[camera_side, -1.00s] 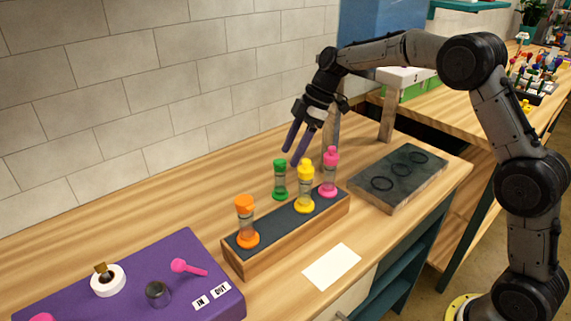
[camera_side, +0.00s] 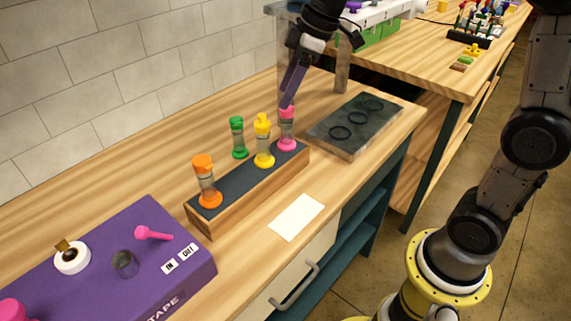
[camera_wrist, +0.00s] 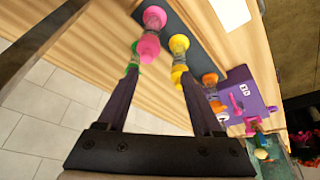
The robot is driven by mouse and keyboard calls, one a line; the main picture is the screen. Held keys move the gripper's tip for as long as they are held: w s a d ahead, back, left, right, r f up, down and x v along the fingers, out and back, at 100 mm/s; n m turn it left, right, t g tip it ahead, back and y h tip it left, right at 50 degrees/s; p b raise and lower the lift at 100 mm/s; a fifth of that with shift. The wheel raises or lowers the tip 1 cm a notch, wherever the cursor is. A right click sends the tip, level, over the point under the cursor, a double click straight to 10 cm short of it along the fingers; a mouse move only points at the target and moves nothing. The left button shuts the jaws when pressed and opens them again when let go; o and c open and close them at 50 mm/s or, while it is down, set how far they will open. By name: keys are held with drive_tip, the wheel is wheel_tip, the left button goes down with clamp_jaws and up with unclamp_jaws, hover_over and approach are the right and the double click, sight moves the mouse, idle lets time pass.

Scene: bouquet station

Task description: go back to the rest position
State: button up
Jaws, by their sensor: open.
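My gripper (camera_side: 287,103) is open and empty in the side view, just above and behind the pink-capped vial (camera_side: 287,130). In the wrist view my gripper (camera_wrist: 152,72) shows two spread purple fingers with nothing between them. The pink vial (camera_wrist: 151,38) and the yellow vial (camera_wrist: 179,58) lie beyond the fingertips. The yellow-capped vial (camera_side: 263,143), the pink vial and the orange-capped vial (camera_side: 206,180) stand upright on the wooden rack (camera_side: 250,193) with a dark top. The green-capped vial (camera_side: 238,138) stands behind the rack.
A dark slab (camera_side: 352,128) with ring marks lies right of the rack. A white card (camera_side: 297,217) lies in front. A purple box (camera_side: 110,255) holds a tape roll (camera_side: 72,258), a dark cup (camera_side: 125,263) and a pink scoop (camera_side: 152,234). A tiled wall runs behind.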

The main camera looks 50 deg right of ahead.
drive_tip(key=s+d+f+m+t+h, duration=0.1)
drive_tip(key=s+m, duration=0.3)
drive_tip(key=s, duration=0.8)
drive_tip(key=s+d+f+m+t+h, duration=0.1)
drive_tip(key=s+m, duration=0.3)
drive_tip(key=s, duration=0.8)
drive_tip(key=shift+d+f+h, duration=0.3)
drive_tip(key=shift+d+f, duration=0.15)
drive_tip(key=shift+f, duration=0.45)
